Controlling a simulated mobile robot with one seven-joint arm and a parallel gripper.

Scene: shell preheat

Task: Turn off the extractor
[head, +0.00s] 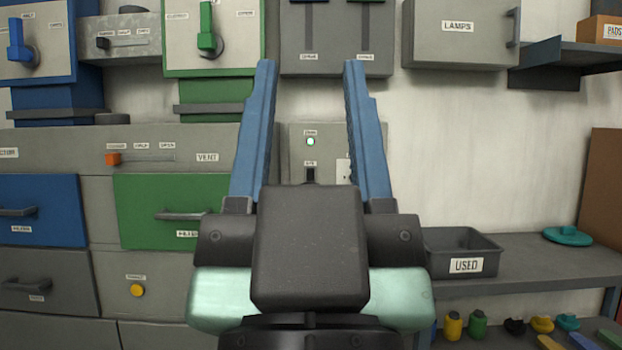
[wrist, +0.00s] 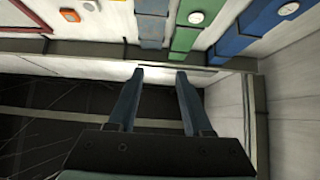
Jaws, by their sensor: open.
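A long grey housing (head: 60,140) at left carries a partly cut-off label (head: 8,153) that seems to end in "TOR", an orange slider knob (head: 113,159) at the left end of its slot, and a "VENT" label. I cannot tell which control is the extractor's. A grey wall panel (head: 298,160) shows between my fingers, with a small lit lamp (head: 310,142) and a dark switch (head: 310,175) below it. My gripper (head: 310,66) is open and empty, fingers pointing up in the head view. It also shows in the wrist view (wrist: 160,72), clear of the coloured units above.
Blue (head: 16,50) and green (head: 207,38) lever handles are at upper left. A yellow button (head: 137,290) is on a lower front. A "LAMPS" cabinet (head: 460,45) and a dark shelf (head: 560,55) stick out at upper right. A "USED" bin (head: 460,250) stands on the right bench.

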